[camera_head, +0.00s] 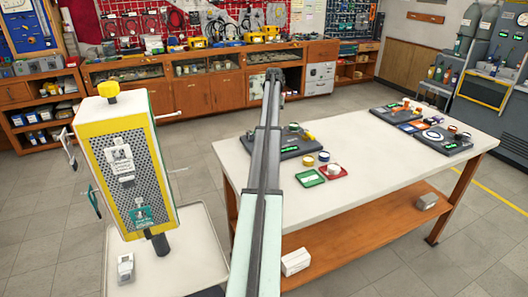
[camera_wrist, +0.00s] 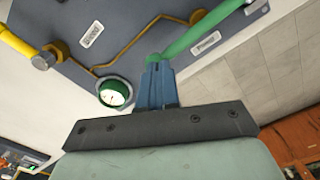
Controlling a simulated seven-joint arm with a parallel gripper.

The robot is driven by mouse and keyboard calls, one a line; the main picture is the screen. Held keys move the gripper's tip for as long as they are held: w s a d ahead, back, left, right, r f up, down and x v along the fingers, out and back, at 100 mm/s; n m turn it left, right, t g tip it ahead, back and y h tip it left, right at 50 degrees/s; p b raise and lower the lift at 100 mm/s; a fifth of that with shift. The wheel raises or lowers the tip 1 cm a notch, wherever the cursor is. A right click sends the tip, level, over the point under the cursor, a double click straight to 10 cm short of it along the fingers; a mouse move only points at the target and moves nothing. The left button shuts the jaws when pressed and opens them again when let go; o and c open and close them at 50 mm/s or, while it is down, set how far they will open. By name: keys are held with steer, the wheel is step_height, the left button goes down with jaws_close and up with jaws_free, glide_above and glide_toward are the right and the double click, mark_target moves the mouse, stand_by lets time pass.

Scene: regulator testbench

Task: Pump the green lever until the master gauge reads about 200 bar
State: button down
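In the wrist view the green lever (camera_wrist: 201,32) slants from the top right down to my fingertips. My gripper (camera_wrist: 157,62) has its blue fingers together. The lever crosses at or just behind the fingertips, and its end shows slightly to their left. I cannot tell whether they touch or grip it. A round gauge (camera_wrist: 115,93) with a green rim and white dial sits left of the fingers. Its reading is too small to make out, and I cannot tell whether it is the master gauge. In the head view my arm hides the gripper, and I cannot make out the lever.
A grey-blue panel (camera_wrist: 130,22) carries labels and a yellow pipe (camera_wrist: 16,42). The white-topped table (camera_head: 345,205) holds dark units, a green tray (camera_head: 309,178) and a red tray (camera_head: 334,171). A yellow-framed box (camera_head: 128,165) stands left of my arm. The front of the tabletop is clear.

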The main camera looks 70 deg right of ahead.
steer(key=shift+f, duration=0.75)
steer(key=shift+r, duration=0.1)
stand_by(0.3)
steer(key=shift+r, duration=2.85)
steer(key=shift+r, duration=2.5)
steer(key=shift+w, duration=0.1)
